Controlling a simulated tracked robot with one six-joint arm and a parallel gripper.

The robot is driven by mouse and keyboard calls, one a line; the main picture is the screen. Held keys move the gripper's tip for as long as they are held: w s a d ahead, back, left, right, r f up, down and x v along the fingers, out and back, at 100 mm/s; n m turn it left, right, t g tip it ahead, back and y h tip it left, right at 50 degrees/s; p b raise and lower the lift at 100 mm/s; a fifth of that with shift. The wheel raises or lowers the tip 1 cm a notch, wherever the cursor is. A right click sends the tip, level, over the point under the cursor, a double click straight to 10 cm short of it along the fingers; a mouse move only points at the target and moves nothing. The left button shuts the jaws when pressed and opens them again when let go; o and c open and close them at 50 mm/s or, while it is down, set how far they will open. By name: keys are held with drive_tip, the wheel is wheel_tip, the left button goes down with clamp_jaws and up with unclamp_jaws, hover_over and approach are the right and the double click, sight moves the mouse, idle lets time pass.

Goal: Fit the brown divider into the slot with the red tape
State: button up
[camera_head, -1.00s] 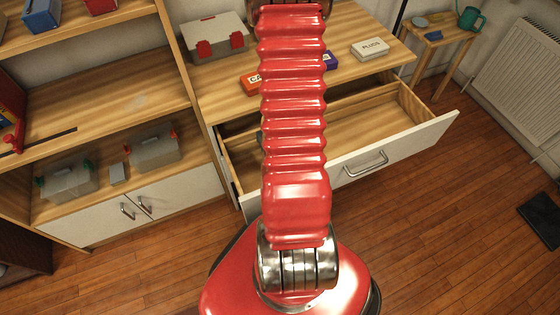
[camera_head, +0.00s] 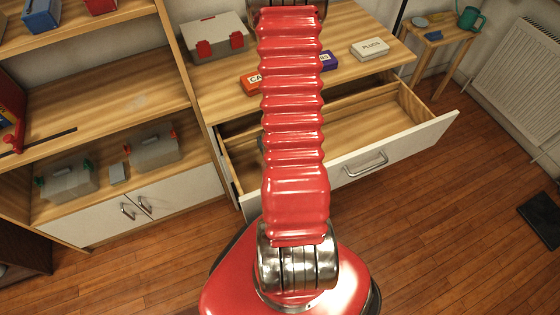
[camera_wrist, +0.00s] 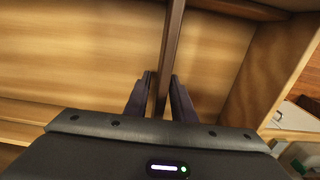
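The brown divider (camera_wrist: 172,40) shows edge-on in the wrist view as a dark strip running from the top edge down between my fingers. My gripper (camera_wrist: 162,78) has one dark finger close on each side of it and looks shut on it. The open drawer (camera_head: 350,132) is in the head view, right of my red arm; its pale wooden floor (camera_wrist: 80,45) fills much of the wrist view. My arm hides the drawer's left-middle part, the gripper and the divider in the head view. I see no red tape or slot in either view.
The drawer's white front (camera_head: 415,145) sticks out over the floor. On the worktop are a grey case (camera_head: 215,40), an orange box (camera_head: 250,84), a purple box (camera_head: 328,61) and a PLUGS box (camera_head: 370,49). A shelf unit (camera_head: 110,95) stands left. Open floor lies right.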

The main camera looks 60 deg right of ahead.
clamp_jaws()
drive_tip(key=shift+r, duration=0.2)
idle(0.3)
wheel_tip(320, 180, up, 28)
drive_tip(key=shift+f, duration=0.15)
idle(0.7)
idle(0.4)
